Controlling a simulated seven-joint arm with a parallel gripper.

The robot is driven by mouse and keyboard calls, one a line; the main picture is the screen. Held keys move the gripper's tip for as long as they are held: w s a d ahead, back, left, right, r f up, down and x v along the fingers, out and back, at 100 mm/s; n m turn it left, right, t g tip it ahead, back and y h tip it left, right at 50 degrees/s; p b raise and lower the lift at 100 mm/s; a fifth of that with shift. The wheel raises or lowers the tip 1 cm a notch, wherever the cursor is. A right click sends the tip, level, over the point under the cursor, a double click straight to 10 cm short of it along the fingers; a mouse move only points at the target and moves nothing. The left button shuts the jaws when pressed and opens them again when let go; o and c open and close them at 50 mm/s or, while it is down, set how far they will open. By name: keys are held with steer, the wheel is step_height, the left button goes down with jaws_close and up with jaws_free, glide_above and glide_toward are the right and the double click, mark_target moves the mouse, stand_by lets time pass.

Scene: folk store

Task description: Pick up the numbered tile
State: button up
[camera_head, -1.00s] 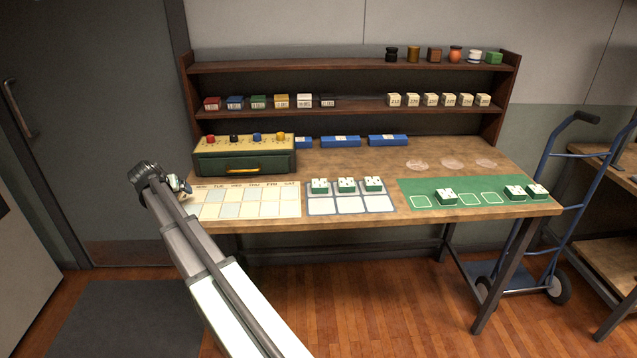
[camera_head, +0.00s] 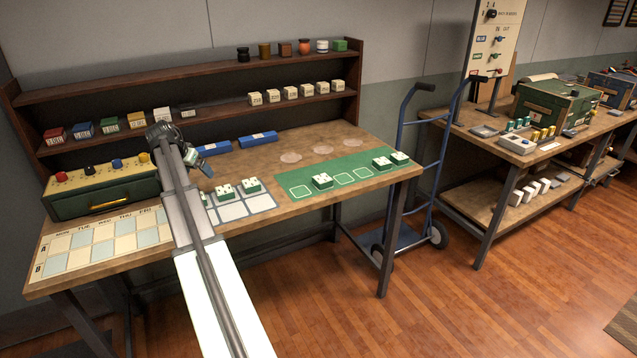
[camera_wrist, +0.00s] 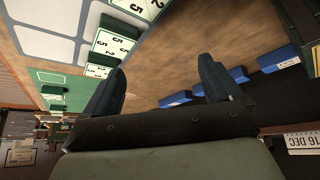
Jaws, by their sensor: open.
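White-topped green tiles stand in a row on the white-squared sheet (camera_head: 234,211) in the head view. One tile (camera_head: 251,186) is at the right, with another tile (camera_head: 226,191) left of it; my arm partly hides the area further left. In the wrist view a tile with black digits (camera_wrist: 114,42) lies ahead of the left finger, and another (camera_wrist: 146,7) is cut by the top edge. My gripper (camera_head: 204,167) is above the table behind the sheet. In the wrist view its fingers (camera_wrist: 160,80) are apart, with bare wood between them.
A green mat (camera_head: 298,179) with three more tiles lies to the right. Blue boxes (camera_head: 258,138) stand at the back, and a green box with coloured knobs (camera_head: 105,190) at left. The shelf (camera_head: 210,73) holds small blocks. Bare wood is behind the sheet.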

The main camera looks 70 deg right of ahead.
steer(key=s+d+r+m+g+y, duration=0.1)
steer(key=s+d+m, duration=0.1)
steer(key=s+d, duration=0.45)
steer(key=s+d+r+m+g, duration=0.1)
steer(key=s+d+m, duration=0.15)
steer(key=s, duration=0.65)
steer(key=m+y, duration=0.2)
steer(key=m, duration=0.2)
glide_toward(323, 178)
steer(key=shift+g, duration=0.4)
steer(key=x, duration=0.4)
steer(key=shift+w+a+f, duration=0.1)
steer(key=shift+f, duration=0.05)
steer(key=shift+w+x, duration=0.15)
steer(key=shift+x, duration=1.2)
steer(key=shift+w+x, duration=0.15)
steer(key=shift+x, duration=1.15)
steer(key=c, duration=1.2)
steer(key=shift+o, duration=0.2)
